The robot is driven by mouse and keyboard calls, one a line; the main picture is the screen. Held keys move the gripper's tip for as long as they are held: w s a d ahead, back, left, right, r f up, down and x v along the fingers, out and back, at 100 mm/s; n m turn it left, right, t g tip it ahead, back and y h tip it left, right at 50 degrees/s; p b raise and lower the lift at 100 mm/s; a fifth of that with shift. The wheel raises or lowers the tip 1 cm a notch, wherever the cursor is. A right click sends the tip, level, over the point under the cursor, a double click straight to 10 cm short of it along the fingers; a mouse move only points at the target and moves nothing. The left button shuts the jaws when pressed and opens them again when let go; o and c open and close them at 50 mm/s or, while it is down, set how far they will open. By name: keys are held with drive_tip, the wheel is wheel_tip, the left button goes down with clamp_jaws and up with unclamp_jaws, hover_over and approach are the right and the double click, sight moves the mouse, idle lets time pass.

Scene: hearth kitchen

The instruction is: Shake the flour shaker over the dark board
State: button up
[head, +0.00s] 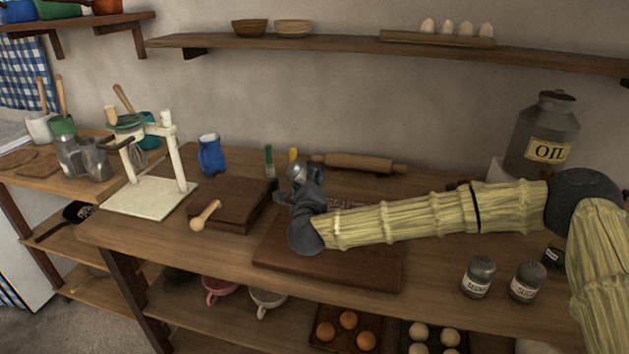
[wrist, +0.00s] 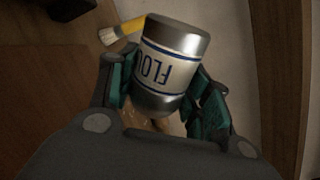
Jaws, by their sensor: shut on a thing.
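My gripper (head: 301,183) is shut on the flour shaker (wrist: 170,62), a silver can with a white label and blue bands, its lettering partly visible and upside down in the wrist view. In the head view the shaker (head: 297,171) shows as a small metal shape at the gripper, largely hidden by it. My teal fingers (wrist: 165,92) grip its two sides. A wide brown board (head: 345,272) lies under my gripper and arm. A darker, thicker board (head: 240,189) lies to its left, with a pale wooden tool at its front. The shaker's exact tilt is unclear in the head view.
A rolling pin (head: 358,162) and a yellow-handled brush (wrist: 119,30) are near the gripper. A blue jug (head: 211,154) and white press stand (head: 150,197) are left. Two labelled shakers (head: 478,277) and an oil can (head: 541,135) are right. A shelf (head: 340,49) runs above.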

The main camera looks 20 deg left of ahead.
sight(290, 176)
drive_tip(key=shift+a+b, duration=0.3)
drive_tip(key=shift+a, duration=2.35)
drive_tip(key=shift+s+a, duration=0.15)
drive_tip(key=shift+a, duration=0.45)
drive_tip(key=shift+d, duration=0.65)
drive_tip(key=shift+s, duration=4.45)
drive_tip(key=shift+s+a, duration=0.15)
drive_tip(key=shift+a, duration=0.45)
drive_tip(key=shift+w+d, duration=0.2)
drive_tip(key=shift+d, duration=4.3)
drive_tip(key=shift+s+a, duration=0.2)
drive_tip(key=shift+a, duration=0.3)
drive_tip(key=shift+w+d, duration=0.2)
drive_tip(key=shift+d, duration=4.3)
